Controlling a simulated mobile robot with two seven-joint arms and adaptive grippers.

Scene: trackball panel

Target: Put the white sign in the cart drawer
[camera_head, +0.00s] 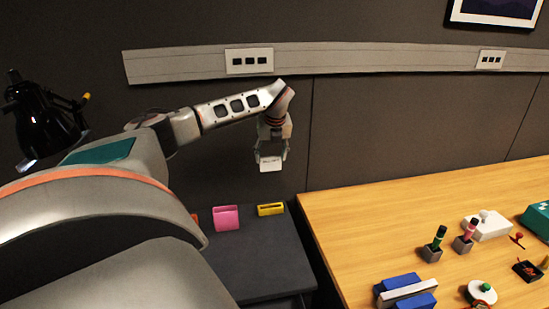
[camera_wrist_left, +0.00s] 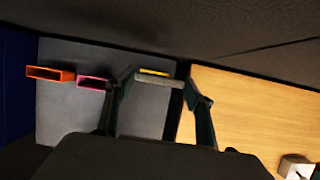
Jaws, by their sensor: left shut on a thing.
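A small white sign (camera_head: 270,164) hangs between the fingertips of my left gripper (camera_head: 271,157), which is shut on it. The sign is in the air above the back of the dark grey cart (camera_head: 262,252), apart from its top. In the left wrist view the sign (camera_wrist_left: 158,82) is a thin greyish bar between the fingers, over the grey cart surface (camera_wrist_left: 62,115) and partly in front of a yellow piece. I cannot make out an open drawer in either view. My right gripper is not in view.
A pink holder (camera_head: 226,218) and a yellow holder (camera_head: 271,209) stand at the cart's back. An orange one (camera_wrist_left: 50,73) shows in the left wrist view. A wooden table (camera_head: 370,220) with several joysticks and boxes stands to the right. The wall is close behind.

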